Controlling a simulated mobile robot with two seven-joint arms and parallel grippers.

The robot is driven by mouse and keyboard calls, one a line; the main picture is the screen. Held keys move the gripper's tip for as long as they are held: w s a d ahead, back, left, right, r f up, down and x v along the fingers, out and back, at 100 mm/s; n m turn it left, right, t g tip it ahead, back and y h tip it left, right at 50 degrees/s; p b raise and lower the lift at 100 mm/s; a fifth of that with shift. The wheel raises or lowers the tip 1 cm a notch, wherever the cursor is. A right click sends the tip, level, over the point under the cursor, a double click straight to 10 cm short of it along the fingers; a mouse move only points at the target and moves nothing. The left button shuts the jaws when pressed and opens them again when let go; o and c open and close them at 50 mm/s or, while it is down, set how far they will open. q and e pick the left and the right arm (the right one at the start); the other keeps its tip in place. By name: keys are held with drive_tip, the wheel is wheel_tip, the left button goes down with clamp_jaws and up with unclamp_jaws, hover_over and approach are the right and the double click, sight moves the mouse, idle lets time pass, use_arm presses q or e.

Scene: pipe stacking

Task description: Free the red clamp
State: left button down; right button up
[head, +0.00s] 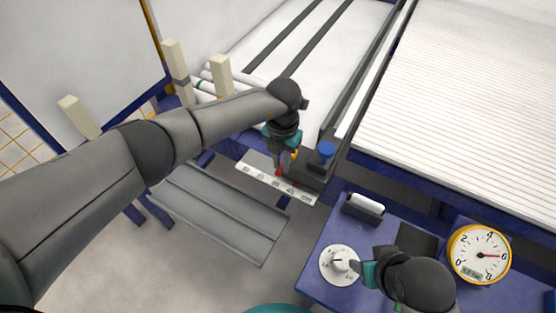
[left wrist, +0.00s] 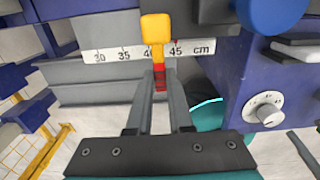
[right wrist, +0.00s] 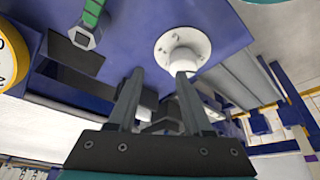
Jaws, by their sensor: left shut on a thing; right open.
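The red clamp (left wrist: 160,76) sits at the scale ruler (left wrist: 110,55), close to the 45 cm mark in the left wrist view. A yellow lever (left wrist: 156,29) rises above its red part. My left gripper (left wrist: 158,84) is shut on the red clamp, with one finger on each side of the red part. In the head view the left gripper (head: 287,163) reaches down at the ruler (head: 272,180), and little of the clamp shows there. My right gripper (right wrist: 158,82) is open and empty, its fingertips close to the white dial knob (right wrist: 183,58).
A blue knob (head: 326,150) stands right beside the left gripper. The blue control panel (head: 318,232) carries the white dial (head: 339,263), a roller (head: 366,204) and a yellow-rimmed gauge (head: 480,254). A grey slatted tray (head: 218,212) lies below the ruler. Wooden posts (head: 176,68) stand behind my left arm.

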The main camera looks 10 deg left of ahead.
use_arm(q)
drive_tip(key=c, duration=0.8)
unclamp_jaws()
